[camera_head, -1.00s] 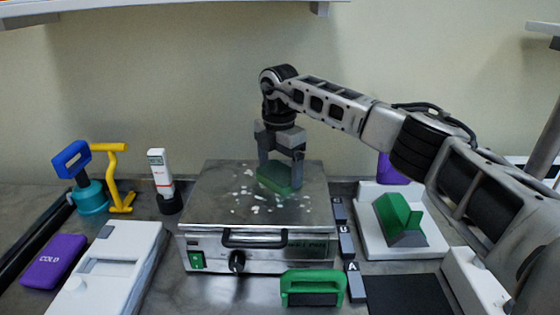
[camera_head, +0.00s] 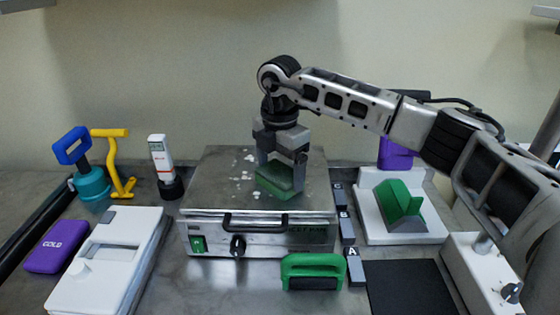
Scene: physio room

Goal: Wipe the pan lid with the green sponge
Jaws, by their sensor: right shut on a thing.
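The pan lid (camera_head: 213,182) is the flat metal top of a boxy appliance with a black front handle. My right gripper (camera_head: 281,172) points down over the lid, shut on the green sponge (camera_head: 275,185). The sponge is low at the lid, right of the specks, and appears to touch it. The gripper fingers hide part of the sponge. My left gripper is not in view.
A green-handled block (camera_head: 314,267) stands in front of the appliance. Letter blocks (camera_head: 347,229) line its right side, beside a white tray with a green wedge (camera_head: 400,203). A white device (camera_head: 113,250), purple cold pack (camera_head: 57,246), thermometer (camera_head: 159,160) and yellow tool (camera_head: 119,165) are left.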

